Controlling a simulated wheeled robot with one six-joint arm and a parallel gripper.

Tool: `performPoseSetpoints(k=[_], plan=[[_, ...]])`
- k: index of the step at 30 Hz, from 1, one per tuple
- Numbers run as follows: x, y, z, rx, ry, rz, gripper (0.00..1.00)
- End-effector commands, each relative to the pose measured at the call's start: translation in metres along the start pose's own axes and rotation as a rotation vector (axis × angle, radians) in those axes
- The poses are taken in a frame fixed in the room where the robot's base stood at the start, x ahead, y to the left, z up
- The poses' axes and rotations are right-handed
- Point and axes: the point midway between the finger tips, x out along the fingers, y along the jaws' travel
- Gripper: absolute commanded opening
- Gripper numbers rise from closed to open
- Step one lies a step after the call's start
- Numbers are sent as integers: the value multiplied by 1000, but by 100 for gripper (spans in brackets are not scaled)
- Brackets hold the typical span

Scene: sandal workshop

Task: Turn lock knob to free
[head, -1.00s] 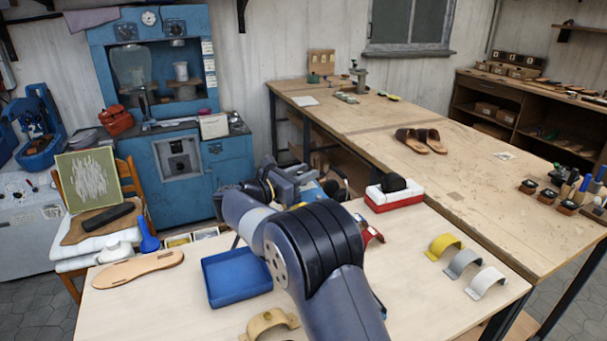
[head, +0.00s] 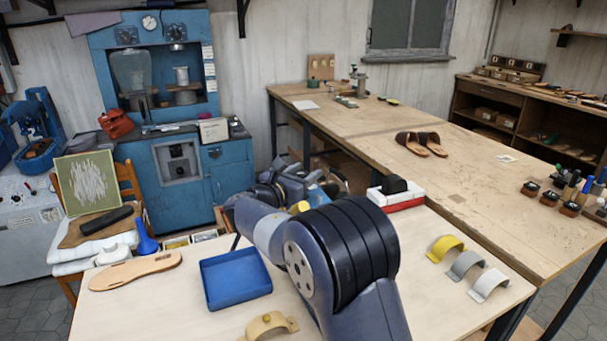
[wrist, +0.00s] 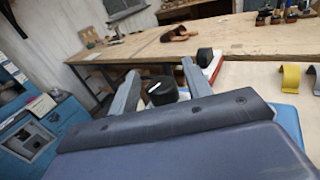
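A round black knob (wrist: 163,92) with a short white mark on its face shows in the wrist view. It looks like the lock knob, and the white mark is slanted. My gripper (wrist: 160,70) is open, with one grey finger to the left of the knob and one to its right. The right finger looks very close to the knob; I cannot tell whether it touches. The knob's base is hidden by my gripper's body. In the head view my own arm hides the knob and the fingertips.
A black block (head: 394,184) sits on a white and red box (head: 400,199) nearby. A blue tray (head: 235,279), a sandal sole (head: 135,270) and yellow, grey and white arches (head: 445,247) lie on the light table. A long wooden bench (head: 470,195) stands behind.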

Motion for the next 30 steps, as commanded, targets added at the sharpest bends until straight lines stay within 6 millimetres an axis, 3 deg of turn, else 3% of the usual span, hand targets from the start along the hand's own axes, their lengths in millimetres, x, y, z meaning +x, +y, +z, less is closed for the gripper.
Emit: performPoseSetpoints(k=[10, 24, 30], plan=[[0, 0, 6, 1, 0, -1, 48], [0, 0, 87, 2, -1, 0, 48], [0, 0, 99, 0, 1, 0, 48]])
